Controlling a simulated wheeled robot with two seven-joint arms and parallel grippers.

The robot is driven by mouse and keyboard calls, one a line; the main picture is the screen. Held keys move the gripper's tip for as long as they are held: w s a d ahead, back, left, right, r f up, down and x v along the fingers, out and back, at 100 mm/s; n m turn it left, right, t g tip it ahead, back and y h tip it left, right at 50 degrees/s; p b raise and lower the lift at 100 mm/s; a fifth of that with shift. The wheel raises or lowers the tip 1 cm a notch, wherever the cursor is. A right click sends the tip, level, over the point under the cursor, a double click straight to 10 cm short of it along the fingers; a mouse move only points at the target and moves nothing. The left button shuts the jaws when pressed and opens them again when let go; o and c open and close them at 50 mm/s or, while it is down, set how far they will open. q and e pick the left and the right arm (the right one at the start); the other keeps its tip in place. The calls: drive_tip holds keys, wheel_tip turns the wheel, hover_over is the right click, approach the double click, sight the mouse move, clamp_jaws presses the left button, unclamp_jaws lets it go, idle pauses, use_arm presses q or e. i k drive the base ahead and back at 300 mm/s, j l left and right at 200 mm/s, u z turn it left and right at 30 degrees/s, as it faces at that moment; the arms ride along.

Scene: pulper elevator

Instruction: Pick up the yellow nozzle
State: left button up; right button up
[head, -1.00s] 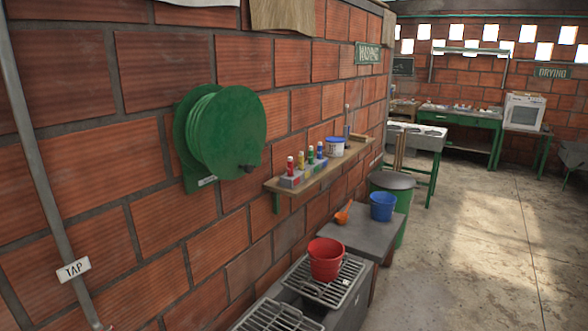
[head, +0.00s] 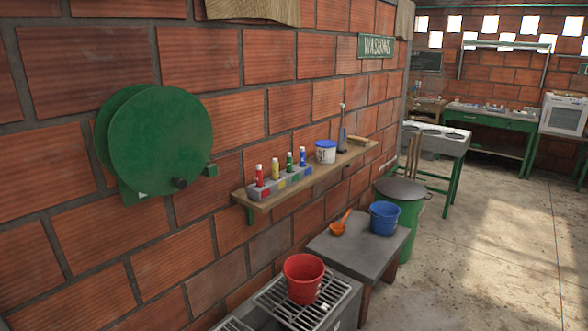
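The yellow nozzle (head: 275,169) stands upright in a grey holder (head: 284,186) with coloured squares, on the wooden wall shelf (head: 315,178). It is between the red nozzle (head: 259,176) on its left and the green nozzle (head: 289,161) on its right. A blue nozzle (head: 302,157) stands at the right end of the row. Neither of my grippers shows in the head view.
A green hose reel (head: 160,140) juts from the brick wall left of the shelf. Below are a red bucket (head: 303,279) on a grate, a low table (head: 350,248) with an orange scoop (head: 340,226) and blue bucket (head: 384,219), and a green bin (head: 403,200). Open floor lies at right.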

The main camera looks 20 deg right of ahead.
sight(274, 164)
drive_tip(key=i+l, duration=0.15)
drive_tip(key=l, duration=0.2)
drive_tip(key=i+l, duration=0.15)
drive_tip(key=l, duration=0.2)
drive_tip(key=i+l, duration=0.15)
drive_tip(key=l, duration=0.2)
drive_tip(key=i+l+u, duration=0.1)
drive_tip(key=l, duration=0.25)
drive_tip(key=i+l, duration=0.2)
drive_tip(key=l, duration=0.15)
drive_tip(key=i+l, duration=0.15)
drive_tip(key=l, duration=0.2)
